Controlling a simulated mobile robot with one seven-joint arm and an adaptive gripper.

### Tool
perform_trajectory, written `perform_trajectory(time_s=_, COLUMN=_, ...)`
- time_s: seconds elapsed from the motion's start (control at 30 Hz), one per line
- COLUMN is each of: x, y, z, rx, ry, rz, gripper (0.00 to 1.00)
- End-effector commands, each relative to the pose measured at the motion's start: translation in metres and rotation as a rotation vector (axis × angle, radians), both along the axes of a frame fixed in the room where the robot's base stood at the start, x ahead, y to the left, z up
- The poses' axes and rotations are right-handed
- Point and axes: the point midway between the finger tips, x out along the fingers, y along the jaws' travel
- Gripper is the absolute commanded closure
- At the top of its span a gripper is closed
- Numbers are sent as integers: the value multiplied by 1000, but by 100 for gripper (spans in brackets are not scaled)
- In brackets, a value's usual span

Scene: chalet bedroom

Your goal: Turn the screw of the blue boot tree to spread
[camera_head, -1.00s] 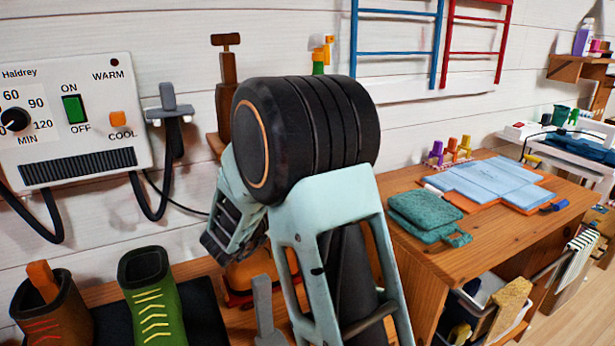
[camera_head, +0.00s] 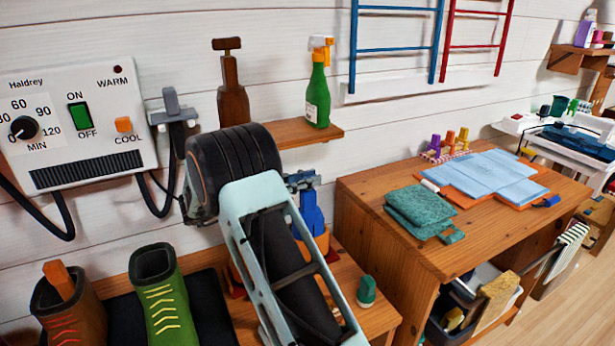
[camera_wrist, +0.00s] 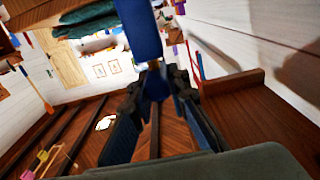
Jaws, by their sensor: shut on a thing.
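The blue boot tree (camera_head: 312,212) stands upright in an orange boot (camera_head: 322,241) on the low wooden bench, right of my arm. My arm hides much of the boot. My gripper (camera_head: 302,180) is at the top of the boot tree, its fingers partly hidden behind my wrist. In the wrist view my gripper's dark fingers (camera_wrist: 157,84) are closed around a narrow part of the blue boot tree (camera_wrist: 140,30). I cannot tell from here how far the tree is spread.
A green boot (camera_head: 160,300) and a brown boot (camera_head: 72,312) stand left on the bench. A dryer panel (camera_head: 75,125) hangs behind them. A shelf (camera_head: 295,132) bears a spray bottle (camera_head: 318,90). A desk (camera_head: 380,215) stands right; a small green object (camera_head: 366,290) lies at the bench's right.

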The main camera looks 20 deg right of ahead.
Motion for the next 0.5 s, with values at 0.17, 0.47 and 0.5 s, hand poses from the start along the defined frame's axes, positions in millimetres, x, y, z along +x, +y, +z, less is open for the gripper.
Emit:
perform_trajectory(time_s=0.17, x=0, y=0, z=1, rx=-2, ry=-1, rz=-5, gripper=100)
perform_trajectory(time_s=0.47, x=0, y=0, z=1, rx=-2, ry=-2, rz=-4, gripper=76)
perform_trajectory(time_s=0.5, x=0, y=0, z=1, rx=-1, ry=-2, rz=-4, gripper=72)
